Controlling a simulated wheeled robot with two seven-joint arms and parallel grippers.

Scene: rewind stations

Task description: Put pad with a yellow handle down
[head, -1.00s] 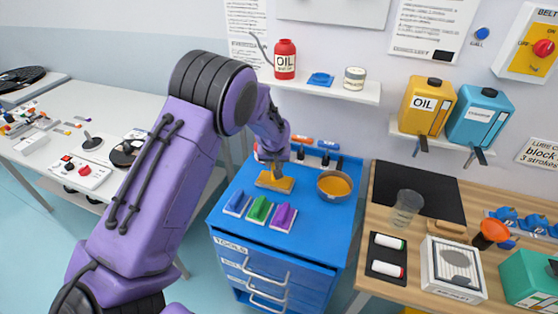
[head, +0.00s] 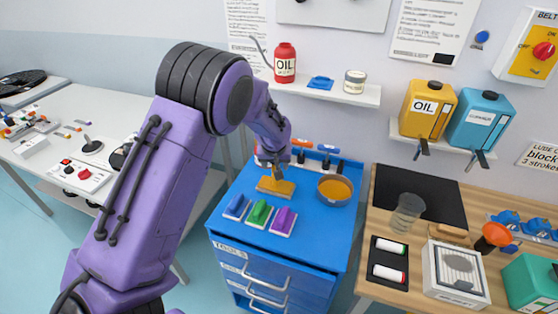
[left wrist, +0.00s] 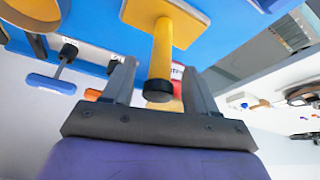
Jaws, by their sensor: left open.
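The pad with a yellow handle (head: 276,187) rests on the blue tool cabinet top (head: 318,240), at its back left part. In the left wrist view its yellow handle (left wrist: 162,48) stands out from the orange-yellow pad plate (left wrist: 185,14) and ends in a black tip. My left gripper (head: 274,163) is right above the pad. In the left wrist view the left gripper (left wrist: 160,78) is open, with one finger on each side of the handle's end and gaps between. My right gripper is not in view.
Blue, green and purple pads (head: 260,213) stand in front of the yellow-handled one. A bowl of orange content (head: 335,190) is to its right. Tools with orange and blue handles (head: 315,147) hang behind. The cabinet's front right top is clear.

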